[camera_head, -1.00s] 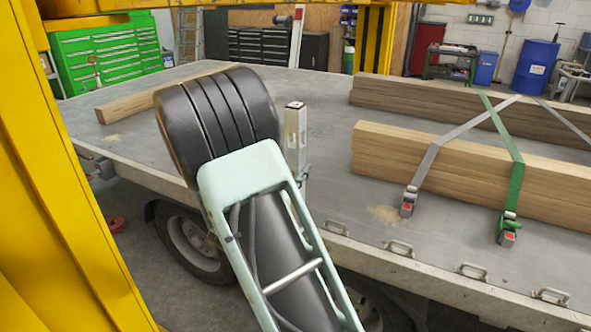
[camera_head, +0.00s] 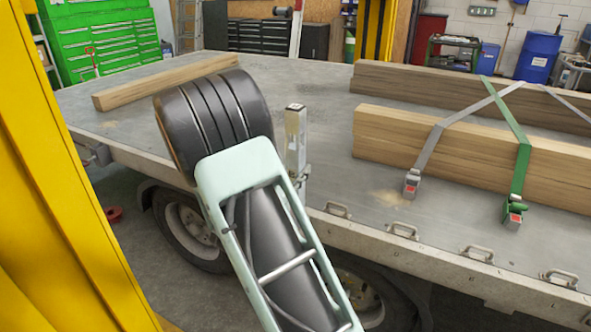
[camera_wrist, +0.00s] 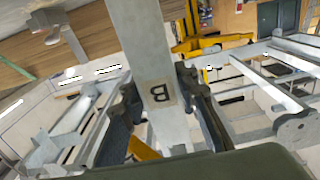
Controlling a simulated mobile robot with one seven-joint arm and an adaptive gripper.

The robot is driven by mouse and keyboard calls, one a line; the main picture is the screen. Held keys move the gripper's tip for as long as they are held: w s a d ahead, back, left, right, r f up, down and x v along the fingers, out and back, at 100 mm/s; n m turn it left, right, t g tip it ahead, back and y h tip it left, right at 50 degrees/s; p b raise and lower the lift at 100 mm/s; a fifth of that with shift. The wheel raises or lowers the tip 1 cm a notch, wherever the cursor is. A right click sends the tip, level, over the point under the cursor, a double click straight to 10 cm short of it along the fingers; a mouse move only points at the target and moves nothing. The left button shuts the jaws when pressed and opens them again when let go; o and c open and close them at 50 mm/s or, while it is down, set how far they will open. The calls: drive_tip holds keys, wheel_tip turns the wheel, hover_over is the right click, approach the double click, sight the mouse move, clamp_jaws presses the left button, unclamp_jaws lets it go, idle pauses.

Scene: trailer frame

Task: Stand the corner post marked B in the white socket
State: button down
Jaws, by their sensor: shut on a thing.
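The grey-white post marked B (camera_wrist: 148,45) runs down the middle of the wrist view, with its B label on the near face. My gripper (camera_wrist: 157,85) has its dark fingers on both sides of the post, shut on it. In the head view a pale square post (camera_head: 295,130) shows just right of my arm, above the trailer's near side edge, and appears to be this same post. I cannot pick out the white socket in either view.
The flatbed trailer (camera_head: 320,175) carries strapped timber stacks (camera_head: 400,135) on the right and a loose beam (camera_head: 165,82) at the left. A yellow upright (camera_head: 60,190) stands close at left. Another white post (camera_head: 296,28) with red stands at the far edge.

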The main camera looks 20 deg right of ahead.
drive_tip(key=shift+f+b, duration=1.35)
drive_tip(key=shift+f, duration=0.5)
drive_tip(key=c, duration=1.4)
unclamp_jaws()
drive_tip(key=shift+c, duration=0.2)
drive_tip(key=shift+f, duration=0.1)
